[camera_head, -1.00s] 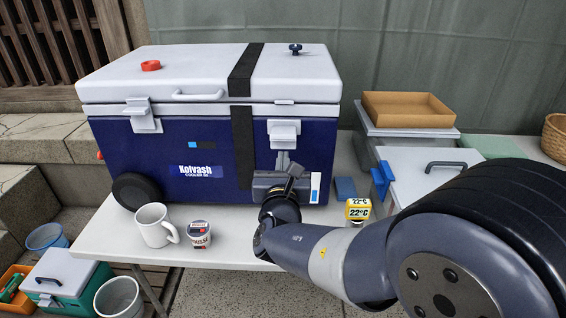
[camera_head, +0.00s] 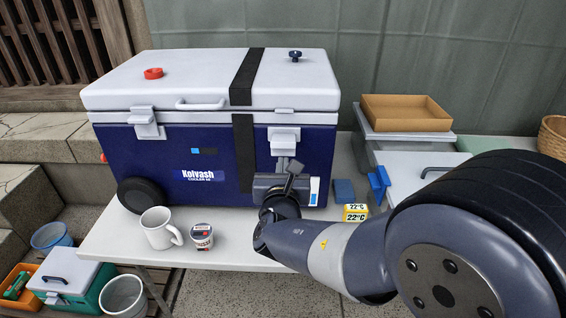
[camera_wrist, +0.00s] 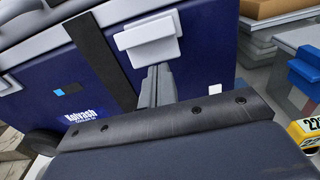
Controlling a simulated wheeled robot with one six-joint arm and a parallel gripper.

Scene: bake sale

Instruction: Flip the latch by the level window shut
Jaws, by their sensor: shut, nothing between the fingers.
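The navy cooler (camera_head: 215,180) with a white lid (camera_head: 200,80) stands on the table. The latch by the level window is the white right-hand latch (camera_head: 284,141), on the front near the right corner. The level window (camera_head: 314,191) is an upright white and blue strip below and to the right of it. My gripper (camera_head: 286,164) is shut and empty, just below this latch. In the wrist view the closed fingertips (camera_wrist: 158,70) are right under the latch's white flap (camera_wrist: 148,42); I cannot tell whether they touch. The flap appears to stand out from the front.
A second white latch (camera_head: 146,123) is on the cooler's left. A mug (camera_head: 158,230) and a small tub (camera_head: 201,237) stand in front. A yellow 22°C display (camera_head: 356,213), a blue block (camera_head: 344,190) and another cool box (camera_head: 410,180) are at the right.

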